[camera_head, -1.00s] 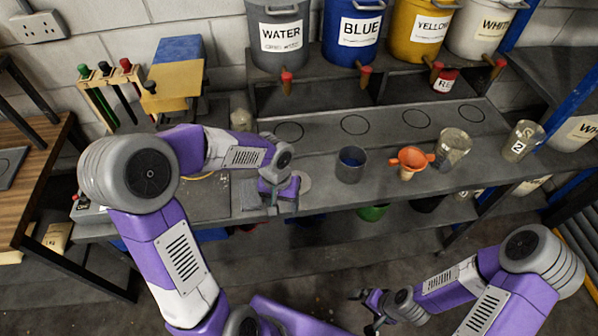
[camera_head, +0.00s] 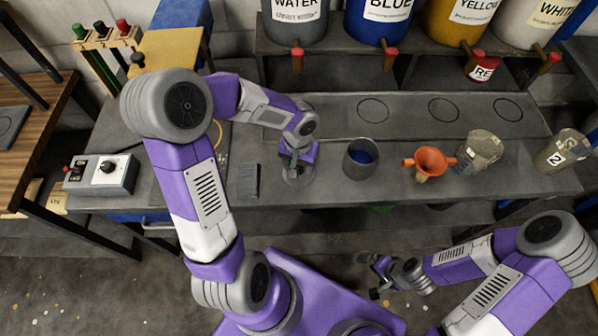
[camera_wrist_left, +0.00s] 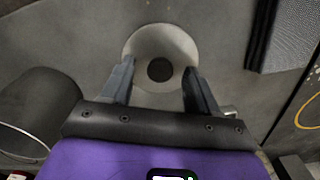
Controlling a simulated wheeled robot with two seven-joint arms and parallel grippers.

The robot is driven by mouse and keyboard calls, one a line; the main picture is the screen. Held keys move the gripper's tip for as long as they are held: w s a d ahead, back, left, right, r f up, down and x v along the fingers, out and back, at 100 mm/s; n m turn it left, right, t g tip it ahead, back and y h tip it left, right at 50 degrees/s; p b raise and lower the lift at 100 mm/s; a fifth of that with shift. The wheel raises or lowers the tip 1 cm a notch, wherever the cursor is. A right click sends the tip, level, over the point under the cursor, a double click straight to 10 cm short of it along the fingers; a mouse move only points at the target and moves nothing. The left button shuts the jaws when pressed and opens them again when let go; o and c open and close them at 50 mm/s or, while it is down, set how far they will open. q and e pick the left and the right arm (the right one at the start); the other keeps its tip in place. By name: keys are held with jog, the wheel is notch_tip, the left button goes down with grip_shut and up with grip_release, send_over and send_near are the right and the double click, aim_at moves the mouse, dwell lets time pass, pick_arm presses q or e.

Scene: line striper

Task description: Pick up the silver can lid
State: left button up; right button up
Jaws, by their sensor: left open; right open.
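The silver can lid (camera_wrist_left: 160,44) is a pale round disc with a dark round centre, lying flat on the grey bench. My left gripper (camera_wrist_left: 160,82) is open, with its fingers pointing down above the lid. In the left wrist view its two fingertips overlap the lid's near left and right sides. Contact cannot be told. In the head view my left gripper (camera_head: 296,170) largely covers the lid. My right gripper (camera_head: 376,264) hangs empty in front of the bench, away from the lid, with its jaws open.
A grey can (camera_head: 361,160) with blue inside stands right of the lid. Beyond it are an orange funnel (camera_head: 428,163) and clear beakers (camera_head: 480,150). A dark ribbed block (camera_head: 248,180) lies to the left, with a switch box (camera_head: 103,174) farther left. Labelled buckets (camera_head: 383,18) stand behind.

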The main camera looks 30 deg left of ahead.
pick_arm(q)
jog(key=shift+f, duration=0.3)
jog(key=c, duration=1.1)
jog(key=shift+r, duration=0.15)
